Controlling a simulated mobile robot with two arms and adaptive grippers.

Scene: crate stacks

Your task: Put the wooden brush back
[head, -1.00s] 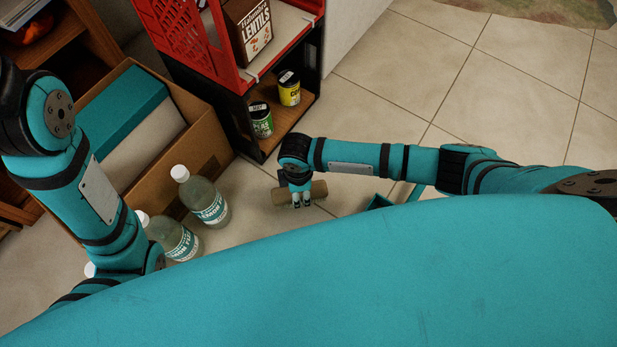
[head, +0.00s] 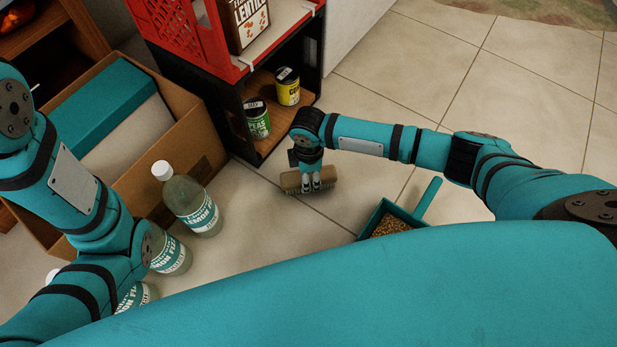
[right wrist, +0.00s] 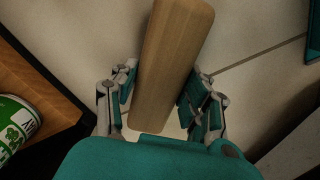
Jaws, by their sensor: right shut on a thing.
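The wooden brush (head: 328,177) is a light brown block near the middle of the head view, over the tiled floor. My right gripper (head: 311,185) is shut on it from above. In the right wrist view the brush's wooden back (right wrist: 173,65) runs between the two fingers, slightly tilted, its far end cut off by the picture edge. Its bristles are hardly visible, and I cannot tell whether it touches the floor. My left arm comes in at the left, but its gripper is hidden.
A teal dustpan (head: 426,198) with brown grains lies right of the brush. A dark crate (head: 262,155) holding two cans stands behind, under a red crate (head: 170,40) with a lentils box. A cardboard box (head: 190,150) and several bottles (head: 190,202) are left. Floor at right is clear.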

